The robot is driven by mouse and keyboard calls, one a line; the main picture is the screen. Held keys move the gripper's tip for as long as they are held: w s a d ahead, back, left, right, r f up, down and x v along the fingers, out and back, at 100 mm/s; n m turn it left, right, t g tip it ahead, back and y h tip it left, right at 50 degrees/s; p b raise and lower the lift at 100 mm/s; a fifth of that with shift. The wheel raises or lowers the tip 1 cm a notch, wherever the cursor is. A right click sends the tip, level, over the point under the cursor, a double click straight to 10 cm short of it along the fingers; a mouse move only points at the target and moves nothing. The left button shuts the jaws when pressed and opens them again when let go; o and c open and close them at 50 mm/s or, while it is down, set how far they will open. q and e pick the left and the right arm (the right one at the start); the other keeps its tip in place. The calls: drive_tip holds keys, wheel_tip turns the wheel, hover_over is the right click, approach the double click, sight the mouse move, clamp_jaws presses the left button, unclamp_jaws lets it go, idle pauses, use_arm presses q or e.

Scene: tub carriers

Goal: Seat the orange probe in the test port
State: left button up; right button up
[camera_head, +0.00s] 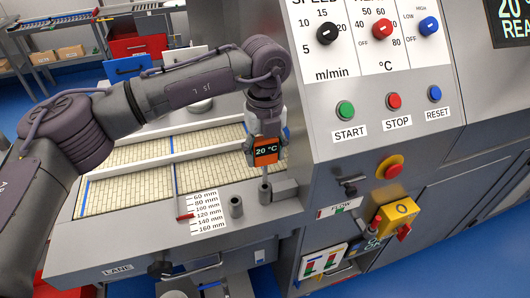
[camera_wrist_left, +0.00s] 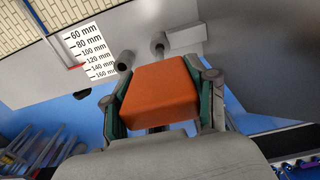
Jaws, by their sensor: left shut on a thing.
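A second open grey tube (camera_head: 236,206) stands to the left. The wrist view shows the probe's orange top (camera_wrist_left: 160,90) between the two green-padded fingers (camera_wrist_left: 163,100), with both tubes (camera_wrist_left: 125,62) beyond. Neither is labelled as the test port. My right gripper is out of view.
A scale plate (camera_head: 208,212) marked 60 to 160 mm with a red pointer lies left of the tubes. The control panel (camera_head: 375,110) with knobs and buttons rises close on the right. The tiled conveyor lane (camera_head: 130,190) lies behind.

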sight(265, 183)
use_arm(q)
drive_tip(key=shift+f, duration=0.15)
drive_tip(key=shift+f+b, duration=0.35)
drive_tip(key=shift+b, duration=0.05)
drive_tip(key=shift+f, duration=0.1)
drive_tip(key=shift+f+b, duration=2.3)
drive_tip(key=shift+f, duration=0.2)
drive_tip(key=o, duration=1.3)
drive_tip(key=shift+r, duration=0.1)
